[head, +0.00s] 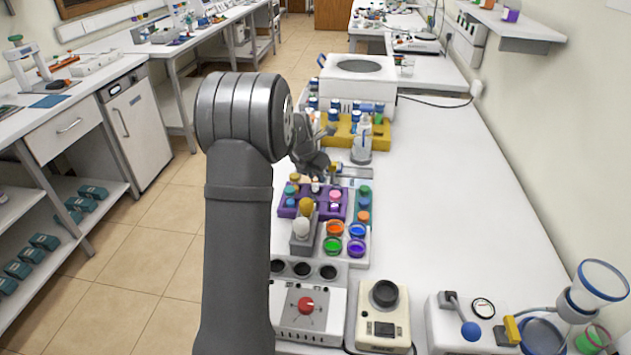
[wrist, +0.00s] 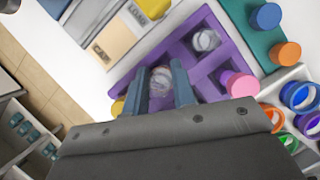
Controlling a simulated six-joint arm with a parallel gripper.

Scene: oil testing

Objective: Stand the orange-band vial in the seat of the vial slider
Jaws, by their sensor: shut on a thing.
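My gripper (wrist: 160,88) is shut on a clear vial (wrist: 161,76), seen from above between the two blue-grey fingers. The vial stands in or just over a compartment of the purple rack (wrist: 212,66); I cannot tell which. No orange band shows on it from this angle. In the head view my gripper (head: 315,176) is over the purple rack (head: 289,210), partly hidden by my arm. A pale device with a "CAP" label (wrist: 108,50) and a "LOAD" label lies beyond the rack in the wrist view; it may be the vial slider. Its seat is not clear.
Another clear vial (wrist: 205,40) and a pink-capped vial (wrist: 238,84) are in the purple rack. A teal rack (wrist: 252,33) with blue and orange caps stands beside it.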

